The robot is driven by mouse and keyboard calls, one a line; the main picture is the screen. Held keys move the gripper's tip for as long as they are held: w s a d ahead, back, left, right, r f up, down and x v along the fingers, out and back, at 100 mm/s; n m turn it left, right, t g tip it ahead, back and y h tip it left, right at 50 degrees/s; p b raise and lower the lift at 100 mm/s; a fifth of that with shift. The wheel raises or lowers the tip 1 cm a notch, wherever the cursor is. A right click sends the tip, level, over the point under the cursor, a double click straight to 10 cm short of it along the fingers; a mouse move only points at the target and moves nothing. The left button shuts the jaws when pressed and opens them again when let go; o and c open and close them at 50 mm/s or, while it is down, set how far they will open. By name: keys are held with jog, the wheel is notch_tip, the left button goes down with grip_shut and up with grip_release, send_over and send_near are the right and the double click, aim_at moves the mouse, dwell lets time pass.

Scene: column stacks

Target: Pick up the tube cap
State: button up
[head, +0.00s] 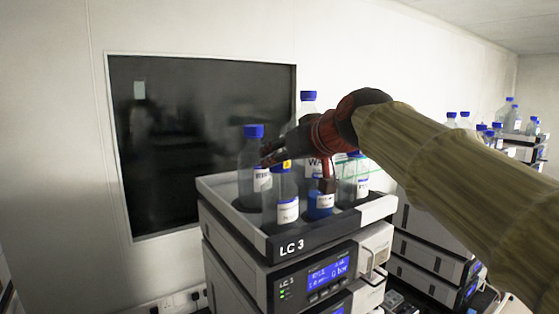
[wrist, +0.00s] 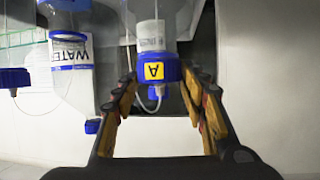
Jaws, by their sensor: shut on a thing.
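The tube cap is a blue cap with a yellow "A" label (wrist: 155,71). It sits on a clear bottle (wrist: 150,33), which hangs upside down in the wrist view, and a thin tube runs from it. In the head view the cap's yellow mark (head: 286,164) shows at the top of the front bottle (head: 286,200) in the tray. My gripper (wrist: 164,82) is shut on this cap, one finger on each side. In the head view my gripper (head: 296,168) reaches in from the right, and my arm hides part of the bottles behind it.
Other bottles stand close by in the grey tray (head: 235,217) on the LC 3 stack (head: 310,275): a blue-capped one (head: 254,131) at left, a taller one (head: 308,97) behind. A "WATER" bottle (wrist: 68,70) is beside my gripper in the wrist view. A dark window (head: 200,130) is behind.

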jog(key=shift+c, duration=1.4)
notch_tip(320, 180, up, 10)
